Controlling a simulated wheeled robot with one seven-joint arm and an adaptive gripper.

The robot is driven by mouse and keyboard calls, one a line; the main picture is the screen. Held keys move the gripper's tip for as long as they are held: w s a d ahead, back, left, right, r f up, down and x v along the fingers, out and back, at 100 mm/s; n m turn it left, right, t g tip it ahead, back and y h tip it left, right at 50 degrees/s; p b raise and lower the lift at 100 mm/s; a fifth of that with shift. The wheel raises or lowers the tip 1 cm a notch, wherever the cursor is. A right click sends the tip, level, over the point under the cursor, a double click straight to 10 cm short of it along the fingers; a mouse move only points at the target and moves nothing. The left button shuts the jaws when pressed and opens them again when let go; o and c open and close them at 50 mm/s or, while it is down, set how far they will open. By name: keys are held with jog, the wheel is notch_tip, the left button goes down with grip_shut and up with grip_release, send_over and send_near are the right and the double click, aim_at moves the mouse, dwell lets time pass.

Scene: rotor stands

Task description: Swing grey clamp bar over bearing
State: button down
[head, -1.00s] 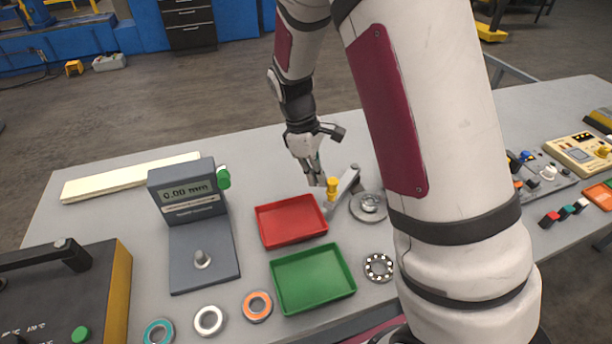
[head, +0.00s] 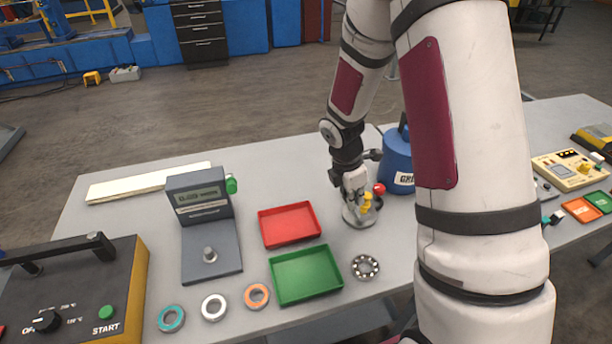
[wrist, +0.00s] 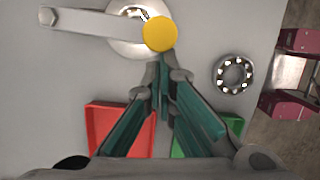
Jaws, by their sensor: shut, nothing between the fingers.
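The grey clamp bar (wrist: 90,22) shows in the wrist view, running from a bolt at the upper left to a yellow knob (wrist: 160,34). It crosses above the round metal stand (wrist: 124,44); the bearing there is largely covered by it. In the head view the stand (head: 350,218) sits right of the red tray, the yellow knob (head: 366,197) is above it, and the bar is mostly hidden by my gripper. My gripper (head: 358,195) is shut and empty, its green fingertips (wrist: 162,62) beside the knob; I cannot tell whether they touch it.
A red tray (head: 262,228) and a green tray (head: 306,292) lie to the left. A loose ball bearing (head: 365,267) lies in front of the stand. A blue container (head: 397,165) stands close behind and right. The gauge (head: 208,240) is further left.

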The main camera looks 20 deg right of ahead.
jog(key=shift+s+d, duration=0.2)
jog(key=shift+d, duration=0.25)
jog(key=shift+a, duration=0.1)
jog(key=a+r, duration=0.6)
jog(key=r, duration=0.3)
jog(key=shift+s+r+b, duration=0.3)
jog(key=shift+s+r, duration=0.1)
